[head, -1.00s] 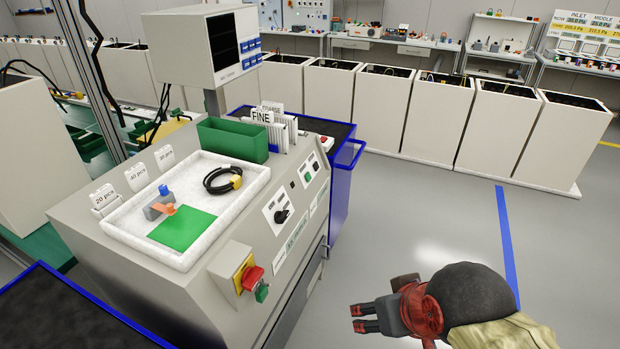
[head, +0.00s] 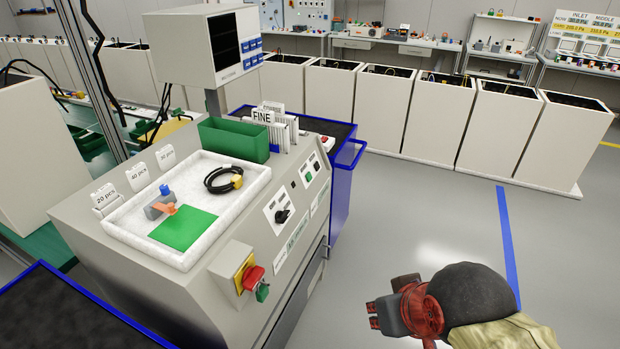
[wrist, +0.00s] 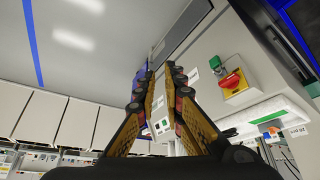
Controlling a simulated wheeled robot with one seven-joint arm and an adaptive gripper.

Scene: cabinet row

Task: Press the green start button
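A small green button (head: 308,176) sits on a white plate on the sloped front panel of the grey machine (head: 150,270). A second green knob (head: 262,292) sits beside the red stop knob (head: 254,278) on a box at the machine's near corner. The lettering by both is too small to read. In the wrist view the corner's green knob (wrist: 215,62) and red knob (wrist: 231,81) are right of the fingers. My gripper (head: 372,315) is over the floor, right of the machine and apart from it. Its fingers (wrist: 160,72) are empty, with a narrow gap between the tips.
A black rotary switch (head: 282,216) is on the same panel. A white tray (head: 120,235) lies on the machine top. A blue-framed cart (head: 348,160) stands behind the machine. A row of white cabinets (head: 440,115) crosses the back. The floor between is clear.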

